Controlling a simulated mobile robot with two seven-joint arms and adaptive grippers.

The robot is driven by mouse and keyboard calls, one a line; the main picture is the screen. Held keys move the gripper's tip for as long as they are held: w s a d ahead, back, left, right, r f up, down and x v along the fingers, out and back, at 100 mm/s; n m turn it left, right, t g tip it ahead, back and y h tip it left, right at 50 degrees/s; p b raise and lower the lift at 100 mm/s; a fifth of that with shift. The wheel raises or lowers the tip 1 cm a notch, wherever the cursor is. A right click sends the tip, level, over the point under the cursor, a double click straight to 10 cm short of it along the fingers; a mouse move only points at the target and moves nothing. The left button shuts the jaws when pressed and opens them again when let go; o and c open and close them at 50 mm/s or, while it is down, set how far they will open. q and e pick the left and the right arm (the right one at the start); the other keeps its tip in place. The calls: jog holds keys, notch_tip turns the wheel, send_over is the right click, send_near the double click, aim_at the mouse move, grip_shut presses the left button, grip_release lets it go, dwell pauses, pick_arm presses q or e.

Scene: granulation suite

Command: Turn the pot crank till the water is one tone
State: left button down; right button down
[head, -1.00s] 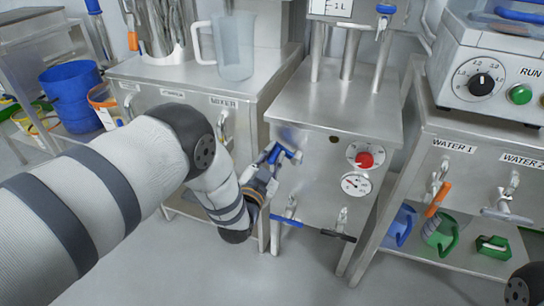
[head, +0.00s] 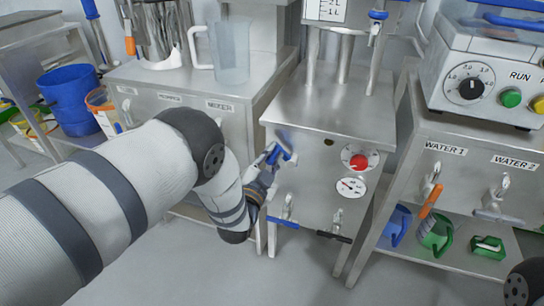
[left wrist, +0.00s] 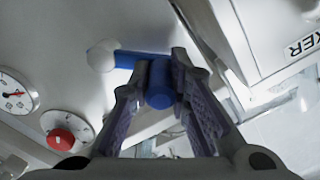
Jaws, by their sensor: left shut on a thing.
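The blue pot crank (head: 286,143) is on the upper left of the front panel of the middle steel cabinet (head: 330,110). In the left wrist view its pale hub, short blue arm and blue handle (left wrist: 160,88) show. My left gripper (head: 270,168) reaches it from the left. In the left wrist view my left gripper (left wrist: 167,105) has one finger on each side of the handle and is shut on it. My right gripper is not in view. The water inside the pot cannot be seen.
A red knob (head: 359,162) and a gauge (head: 351,187) sit right of the crank. Blue-handled (head: 284,222) and black-handled (head: 334,236) valves are below. A clear jug (head: 230,53) stands on the mixer cabinet. Water taps and a shelf with scoops are at the right.

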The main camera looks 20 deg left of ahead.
pick_arm(q)
jog(key=c, duration=1.5)
grip_release()
jog(key=shift+s, duration=0.1)
jog(key=s, duration=1.1)
jog(key=shift+s+a, duration=0.2)
jog(key=shift+s, duration=0.2)
